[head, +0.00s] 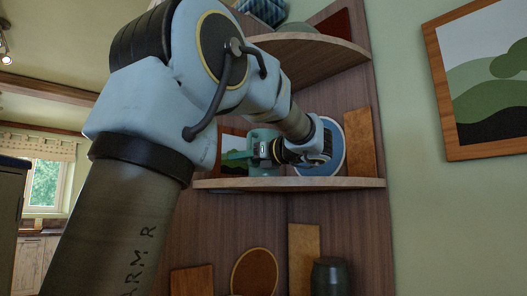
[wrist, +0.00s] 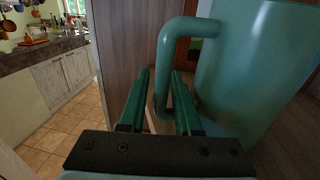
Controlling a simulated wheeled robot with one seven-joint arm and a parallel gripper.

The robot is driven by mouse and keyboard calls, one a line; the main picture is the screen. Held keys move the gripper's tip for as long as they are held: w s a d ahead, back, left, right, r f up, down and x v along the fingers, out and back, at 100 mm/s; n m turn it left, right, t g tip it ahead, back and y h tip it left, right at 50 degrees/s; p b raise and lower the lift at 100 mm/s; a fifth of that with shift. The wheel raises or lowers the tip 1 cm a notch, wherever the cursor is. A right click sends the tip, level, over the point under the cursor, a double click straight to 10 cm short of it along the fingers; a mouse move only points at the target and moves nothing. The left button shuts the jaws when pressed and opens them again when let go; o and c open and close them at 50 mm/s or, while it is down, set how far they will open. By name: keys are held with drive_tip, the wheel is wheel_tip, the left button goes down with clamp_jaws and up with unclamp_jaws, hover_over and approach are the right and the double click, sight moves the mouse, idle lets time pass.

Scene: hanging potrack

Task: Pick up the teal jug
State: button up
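The teal jug (wrist: 258,70) fills the right side of the wrist view, close to my gripper. Its curved handle (wrist: 168,50) is on its left side and hangs down between my two dark green fingers. My gripper (wrist: 160,100) is open, with a finger on each side of the handle. I cannot tell whether either finger touches it. In the head view my gripper (head: 236,156) reaches left over the middle shelf, and teal jug and gripper parts overlap there. The jug's base is hidden.
The middle corner shelf (head: 345,183) also holds a blue round plate (head: 329,137) and a wooden board (head: 359,140). An upper shelf (head: 325,47) is above. Below stand a brown round plate (head: 255,272) and a dark canister (head: 328,278). A wood panel (wrist: 128,40) is beside the fingers.

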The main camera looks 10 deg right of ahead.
drive_tip(key=shift+w+a, duration=0.2)
drive_tip(key=shift+w, duration=0.05)
drive_tip(key=shift+c, duration=0.4)
clamp_jaws()
idle(0.9)
